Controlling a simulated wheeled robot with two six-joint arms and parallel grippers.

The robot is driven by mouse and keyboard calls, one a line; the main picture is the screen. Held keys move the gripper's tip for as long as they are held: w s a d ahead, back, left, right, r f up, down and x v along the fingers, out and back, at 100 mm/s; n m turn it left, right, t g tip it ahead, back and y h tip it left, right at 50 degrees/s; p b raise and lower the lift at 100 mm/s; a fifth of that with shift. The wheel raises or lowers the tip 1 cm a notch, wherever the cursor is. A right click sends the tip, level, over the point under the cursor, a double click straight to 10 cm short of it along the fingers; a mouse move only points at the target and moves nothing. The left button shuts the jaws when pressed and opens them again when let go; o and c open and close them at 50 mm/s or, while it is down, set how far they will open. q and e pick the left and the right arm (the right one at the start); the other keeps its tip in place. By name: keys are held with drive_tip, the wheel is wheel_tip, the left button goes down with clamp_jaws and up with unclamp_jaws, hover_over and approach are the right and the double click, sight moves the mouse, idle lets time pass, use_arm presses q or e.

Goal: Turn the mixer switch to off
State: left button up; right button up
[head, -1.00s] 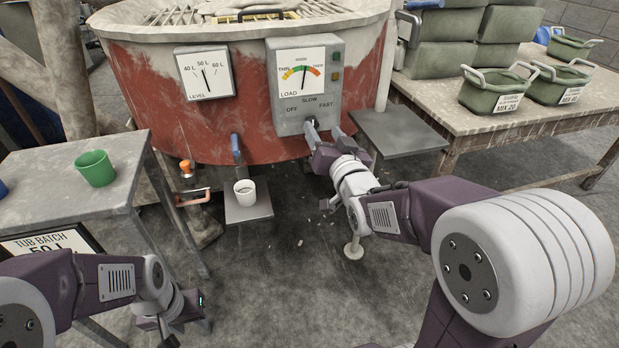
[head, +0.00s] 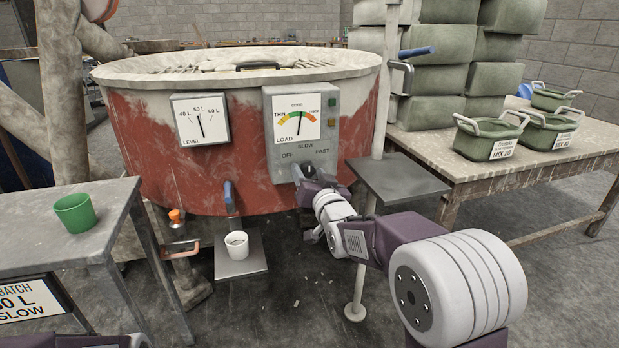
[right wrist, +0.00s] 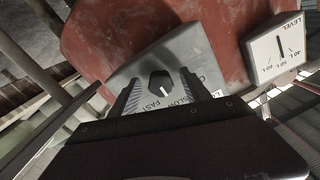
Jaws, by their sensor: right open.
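The mixer switch is a dark knob (head: 310,170) on the grey panel (head: 268,115) at the front of the red and white mixer (head: 160,150). The labels OFF, SLOW and FAST stand around it. In the right wrist view the black knob (right wrist: 159,82) has a white pointer mark towards the SLOW and FAST side; I cannot tell which label exactly. My right gripper (head: 311,174) is open in front of the panel. Its fingers (right wrist: 158,92) stand either side of the knob, and contact is unclear. My left gripper is out of view; only a bit of arm shows at bottom left.
A small shelf (head: 400,182) on a post stands right of the panel. A lower plate (head: 226,268) bears a white cup (head: 236,245). A table with a green cup (head: 74,213) is at left. A workbench (head: 480,172) with green tubs is at right.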

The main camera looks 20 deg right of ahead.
clamp_jaws()
drive_tip(key=n+b, duration=0.1)
drive_tip(key=n, duration=0.3)
drive_tip(key=shift+f, duration=0.1)
drive_tip(key=shift+d+n+b, duration=0.15)
drive_tip(key=shift+n+b, duration=0.25)
drive_tip(key=shift+n, duration=2)
unclamp_jaws()
